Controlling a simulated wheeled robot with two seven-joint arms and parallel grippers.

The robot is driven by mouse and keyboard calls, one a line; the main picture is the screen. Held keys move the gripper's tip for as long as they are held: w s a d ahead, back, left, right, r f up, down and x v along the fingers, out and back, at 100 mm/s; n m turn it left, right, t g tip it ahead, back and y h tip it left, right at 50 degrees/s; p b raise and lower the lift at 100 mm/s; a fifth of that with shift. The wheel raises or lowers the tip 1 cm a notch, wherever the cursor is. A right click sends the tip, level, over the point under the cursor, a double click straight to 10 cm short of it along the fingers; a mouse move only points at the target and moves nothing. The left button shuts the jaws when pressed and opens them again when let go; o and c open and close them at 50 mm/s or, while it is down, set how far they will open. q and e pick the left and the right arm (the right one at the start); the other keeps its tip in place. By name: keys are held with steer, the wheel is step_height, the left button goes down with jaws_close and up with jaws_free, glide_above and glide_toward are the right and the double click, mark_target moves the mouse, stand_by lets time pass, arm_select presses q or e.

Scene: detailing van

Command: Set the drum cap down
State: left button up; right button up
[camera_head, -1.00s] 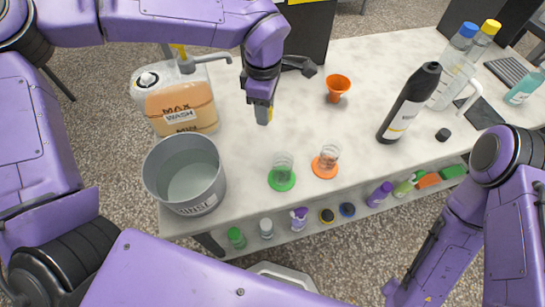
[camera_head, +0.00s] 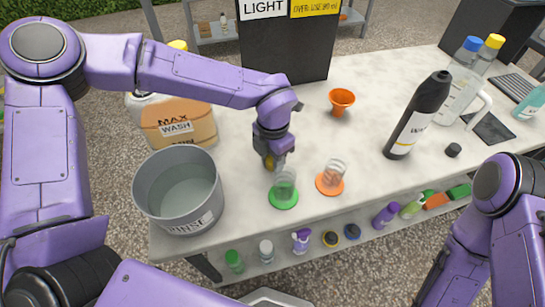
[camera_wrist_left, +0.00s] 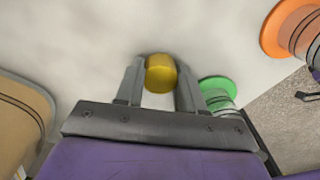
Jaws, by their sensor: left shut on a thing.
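The yellow drum cap (camera_wrist_left: 160,74) is between the two fingers of my left gripper (camera_wrist_left: 158,88) in the left wrist view. In the head view my left gripper (camera_head: 272,163) points down over the white table (camera_head: 245,130), just behind the green disc (camera_head: 284,199), and only a bit of yellow shows at its fingers. It is shut on the cap, close above the tabletop; I cannot tell if the cap touches it. The orange wash drum (camera_head: 180,124) stands to the left, partly behind my left arm. My right gripper is out of view.
A grey rinse bucket (camera_head: 180,190) stands at the front left. Clear cups stand on the green disc and the orange disc (camera_head: 330,184). An orange funnel (camera_head: 341,101) and a black bottle (camera_head: 418,115) are further right. Bare tabletop lies between gripper and funnel.

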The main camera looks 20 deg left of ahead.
arm_select(q)
steer(key=shift+f, duration=0.1)
steer(key=o, duration=1.1)
steer(key=shift+f, duration=0.1)
steer(key=shift+c, duration=0.2)
step_height(320, 180, up, 12)
steer(key=shift+r+p, duration=0.2)
steer(key=shift+p, duration=0.15)
